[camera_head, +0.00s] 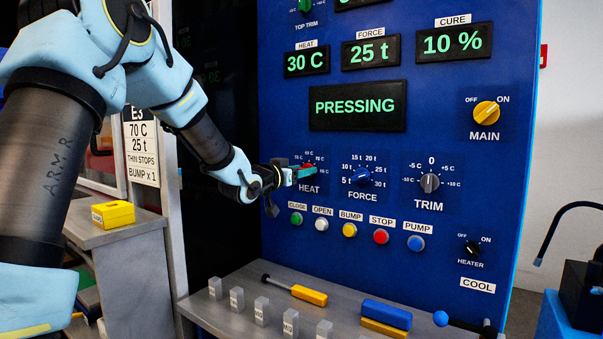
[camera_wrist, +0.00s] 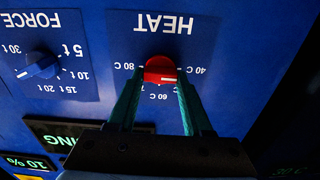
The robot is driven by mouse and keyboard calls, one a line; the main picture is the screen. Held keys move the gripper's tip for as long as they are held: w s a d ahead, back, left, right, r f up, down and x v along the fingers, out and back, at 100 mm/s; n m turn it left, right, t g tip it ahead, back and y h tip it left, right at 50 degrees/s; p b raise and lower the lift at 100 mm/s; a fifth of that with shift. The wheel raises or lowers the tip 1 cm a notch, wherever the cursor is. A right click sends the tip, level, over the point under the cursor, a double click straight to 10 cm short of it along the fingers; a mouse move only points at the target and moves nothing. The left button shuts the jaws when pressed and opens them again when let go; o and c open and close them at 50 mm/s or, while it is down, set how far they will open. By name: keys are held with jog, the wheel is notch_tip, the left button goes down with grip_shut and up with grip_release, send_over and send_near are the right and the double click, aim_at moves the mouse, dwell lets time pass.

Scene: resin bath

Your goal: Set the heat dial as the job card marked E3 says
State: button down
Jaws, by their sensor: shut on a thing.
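The heat dial (camera_wrist: 160,70) is a red knob with a white pointer line, seen upside down in the wrist view. My gripper (camera_wrist: 160,82) is shut on it, one finger on each side. The pointer faces the 40 C side of the scale; the exact mark is unclear. In the head view my gripper (camera_head: 300,173) covers most of the dial. The job card E3 (camera_head: 142,150) reads 70 C, 25 t, thin stops, bump x 1; my arm partly covers its top. The heat display (camera_head: 306,62) reads 30 C.
The blue force dial (camera_head: 361,178) sits just right of the heat dial, then the trim dial (camera_head: 430,183). A row of push buttons (camera_head: 350,230) runs below. The status display (camera_head: 357,106) reads PRESSING. Loose blocks and a yellow-handled tool (camera_head: 309,295) lie on the shelf.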

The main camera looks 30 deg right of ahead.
jog(key=shift+s+d+f+m+b, duration=0.1)
jog(key=shift+f+m+b, duration=0.05)
jog(key=shift+m+b, duration=4.15)
jog(key=shift+a+f+m+b, duration=0.1)
jog(key=shift+f+m+b, duration=0.1)
jog(key=shift+m+b, duration=4.1)
jog(key=shift+s+d+f+m+b, duration=0.1)
jog(key=shift+f+m+b, duration=0.05)
jog(key=shift+m+b, duration=4.1)
jog(key=shift+m, duration=0.45)
jog(key=shift+c, duration=1.6)
grip_release()
jog(key=shift+r, duration=0.1)
